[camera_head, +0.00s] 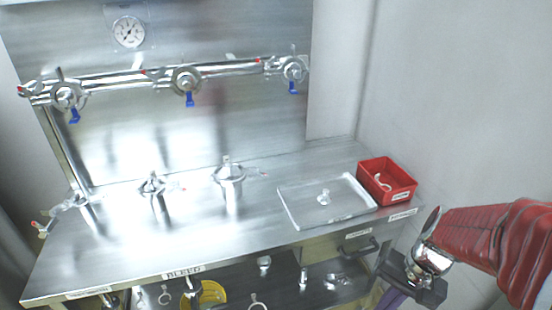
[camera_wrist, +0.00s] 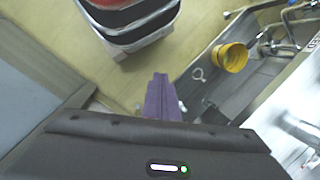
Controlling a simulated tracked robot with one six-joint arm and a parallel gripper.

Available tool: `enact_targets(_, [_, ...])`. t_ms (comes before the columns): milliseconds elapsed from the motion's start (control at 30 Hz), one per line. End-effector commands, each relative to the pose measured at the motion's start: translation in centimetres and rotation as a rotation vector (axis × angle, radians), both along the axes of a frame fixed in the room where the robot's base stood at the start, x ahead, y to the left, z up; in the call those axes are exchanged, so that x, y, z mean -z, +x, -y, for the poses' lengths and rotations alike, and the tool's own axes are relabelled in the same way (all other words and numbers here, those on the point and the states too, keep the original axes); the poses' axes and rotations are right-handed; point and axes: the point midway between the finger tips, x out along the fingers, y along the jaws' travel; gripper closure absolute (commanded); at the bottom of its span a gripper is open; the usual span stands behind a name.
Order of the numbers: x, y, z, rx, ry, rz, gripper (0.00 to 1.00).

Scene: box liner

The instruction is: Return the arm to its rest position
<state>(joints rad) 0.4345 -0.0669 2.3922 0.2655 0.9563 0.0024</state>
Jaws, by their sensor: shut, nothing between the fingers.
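My arm, in a red ribbed sleeve, comes in from the right edge of the head view. My gripper (camera_head: 392,299) hangs at the lower right, off the right front corner of the steel bench (camera_head: 120,260), and its purple fingers are partly cut off by the frame's bottom. In the wrist view my gripper (camera_wrist: 160,90) points out over a tan floor, its purple fingers together with nothing visible between them. It appears apart from the bench.
A red bin (camera_head: 387,198) and a clear tray (camera_head: 290,215) stand on the bench's right side. Pipes with valves (camera_head: 186,80) run along the back panel. A yellow round object (camera_wrist: 232,57) shows on the shelf below. A red-and-black container (camera_wrist: 130,20) stands on the floor.

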Motion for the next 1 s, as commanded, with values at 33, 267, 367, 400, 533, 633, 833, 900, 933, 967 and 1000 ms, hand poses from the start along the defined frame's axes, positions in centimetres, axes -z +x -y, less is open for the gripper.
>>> enact_targets(33, [-0.8,0.0,-0.2,-0.035,-0.031,0.025,1.00])
enact_targets(267, [-3.8,-0.3,-0.6,-0.175,-0.160,0.126,1.00])
enact_targets(367, [-5.2,-0.5,-1.0,-0.231,-0.211,0.174,1.00])
enact_targets(400, [-5.8,-0.5,-1.1,-0.254,-0.231,0.194,1.00])
enact_targets(533, [-7.6,-0.7,-1.8,-0.319,-0.287,0.258,1.00])
enact_targets(633, [-9.0,-0.9,-2.5,-0.366,-0.323,0.308,1.00])
enact_targets(833, [-12.0,-1.4,-4.5,-0.441,-0.368,0.422,1.00])
enact_targets(900, [-13.1,-1.6,-5.3,-0.463,-0.376,0.467,1.00])
enact_targets(933, [-13.5,-1.7,-5.7,-0.473,-0.378,0.485,1.00])
enact_targets(967, [-14.0,-1.7,-6.0,-0.481,-0.380,0.502,1.00])
enact_targets(1000, [-14.5,-1.8,-6.4,-0.492,-0.383,0.524,1.00])
